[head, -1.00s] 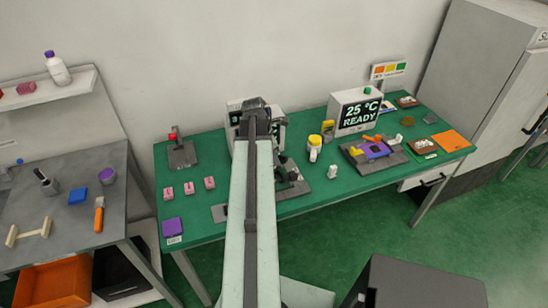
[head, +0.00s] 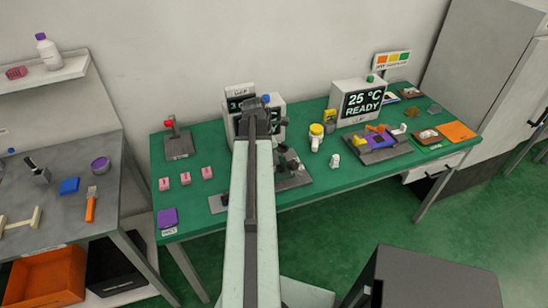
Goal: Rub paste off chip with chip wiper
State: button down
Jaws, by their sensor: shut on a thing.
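My arm rises through the middle of the head view and ends in a dark joint at the top. My gripper is hidden, so neither its jaws nor anything in them shows. I cannot pick out the chip wiper. A purple board (head: 383,141) lies on a dark grey fixture (head: 400,150) on the green table's right half, with small orange, yellow and white parts on or around it. The chip and any paste are too small to make out.
A display box (head: 362,101) reads 25 °C READY behind the fixture. A yellow-capped white bottle (head: 316,136) and a small white piece (head: 335,160) stand to its left. A red-knobbed lever (head: 172,130) and pink blocks (head: 186,178) are on the table's left.

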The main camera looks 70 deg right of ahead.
jog(key=shift+f+b, duration=0.3)
jog(key=shift+b, duration=0.05)
dwell(0.3)
jog(key=shift+s+d+r, duration=0.1)
jog(key=shift+s+d, duration=0.4)
jog(key=shift+d, duration=0.2)
jog(key=shift+w+a, duration=0.1)
jog(key=shift+w+a, duration=1)
jog(key=shift+w, duration=0.15)
jog(key=shift+s, duration=0.15)
